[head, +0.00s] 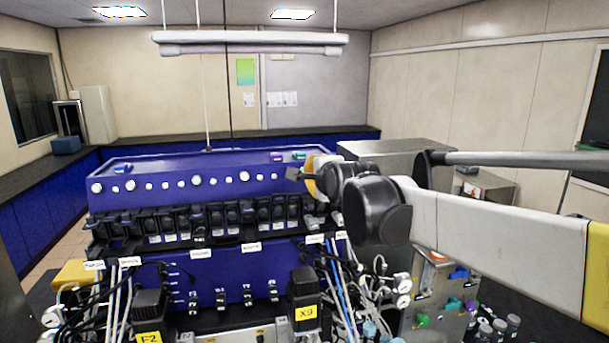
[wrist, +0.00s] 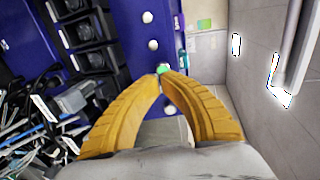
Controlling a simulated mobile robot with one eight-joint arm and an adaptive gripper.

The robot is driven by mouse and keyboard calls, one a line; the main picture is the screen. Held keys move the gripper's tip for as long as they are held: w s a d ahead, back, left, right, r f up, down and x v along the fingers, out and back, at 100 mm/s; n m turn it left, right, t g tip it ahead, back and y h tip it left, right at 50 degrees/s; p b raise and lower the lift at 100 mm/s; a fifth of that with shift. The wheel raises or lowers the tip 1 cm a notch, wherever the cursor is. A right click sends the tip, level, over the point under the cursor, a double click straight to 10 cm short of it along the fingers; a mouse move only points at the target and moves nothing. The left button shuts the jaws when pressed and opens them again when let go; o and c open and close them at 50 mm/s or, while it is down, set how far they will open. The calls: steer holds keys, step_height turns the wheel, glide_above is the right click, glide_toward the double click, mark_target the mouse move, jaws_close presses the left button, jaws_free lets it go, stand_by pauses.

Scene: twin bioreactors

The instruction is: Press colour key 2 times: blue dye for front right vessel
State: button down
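A blue bioreactor console (head: 215,180) stands ahead, with a row of round white knobs (head: 196,180) along its upper front. A small green spot (wrist: 162,68) lies in line with the knobs in the wrist view, just beyond my fingertips. My gripper (head: 290,174) is at the right end of this row; its yellow fingers (wrist: 160,78) converge with their tips nearly together and nothing visible held. I cannot tell whether the tips touch the console. I cannot make out which part is the blue dye key. The front right vessel cannot be identified either.
Purple (head: 277,157) and teal (head: 298,156) items lie on the console top near my gripper. Black modules (head: 200,220) line the front below the knobs. Cables and tubes crowd the lower right. A black unit marked X9 (head: 304,283) stands in front.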

steer(key=p+v, duration=0.1)
steer(key=v, duration=0.5)
steer(key=shift+p, duration=0.4)
steer(key=shift+w, duration=0.1)
